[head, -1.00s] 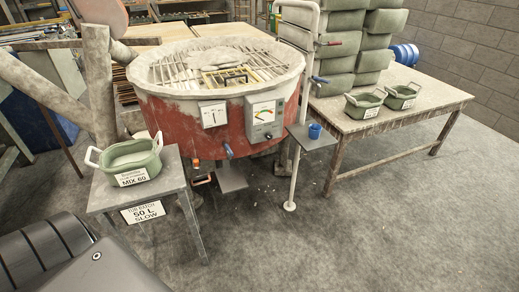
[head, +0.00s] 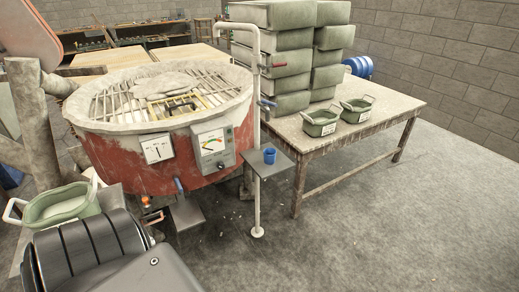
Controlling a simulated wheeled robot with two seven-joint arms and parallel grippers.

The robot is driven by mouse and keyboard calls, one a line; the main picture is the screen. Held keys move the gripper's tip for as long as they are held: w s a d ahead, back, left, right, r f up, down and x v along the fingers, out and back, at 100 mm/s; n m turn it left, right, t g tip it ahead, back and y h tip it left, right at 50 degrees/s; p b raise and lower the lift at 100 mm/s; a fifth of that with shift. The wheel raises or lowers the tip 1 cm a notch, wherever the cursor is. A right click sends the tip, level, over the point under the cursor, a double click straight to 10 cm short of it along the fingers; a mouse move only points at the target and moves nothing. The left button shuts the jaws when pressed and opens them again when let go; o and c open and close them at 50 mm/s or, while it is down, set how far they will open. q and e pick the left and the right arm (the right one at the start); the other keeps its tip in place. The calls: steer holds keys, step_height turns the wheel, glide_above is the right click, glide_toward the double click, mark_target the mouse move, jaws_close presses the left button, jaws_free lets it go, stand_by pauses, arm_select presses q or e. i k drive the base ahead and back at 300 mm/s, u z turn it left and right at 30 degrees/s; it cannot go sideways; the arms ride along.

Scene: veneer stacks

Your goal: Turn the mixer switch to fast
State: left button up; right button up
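The mixer is a large round red tub (head: 130,165) with a pale rim and a metal grid on top, at the left middle of the head view. A white plate (head: 157,149) with a small dark pointer and markings sits on its front; the markings are too small to read. To its right is a grey box (head: 211,142) with a coloured gauge and a small black knob on its side. I cannot tell which setting the switch is at. Neither gripper shows; only a dark part of my own body fills the lower left.
A green tub (head: 62,207) stands at the lower left, partly hidden. A white post (head: 257,195) with a small shelf and blue cup (head: 269,155) stands right of the mixer. A wooden table (head: 385,125) holds green tubs and stacked bins. The floor at the lower right is clear.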

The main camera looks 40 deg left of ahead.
mark_target(221, 167)
steer(key=z, duration=0.15)
steer(key=i, duration=0.75)
steer(key=u, duration=0.75)
steer(key=i, duration=0.55)
steer(key=u, duration=0.65)
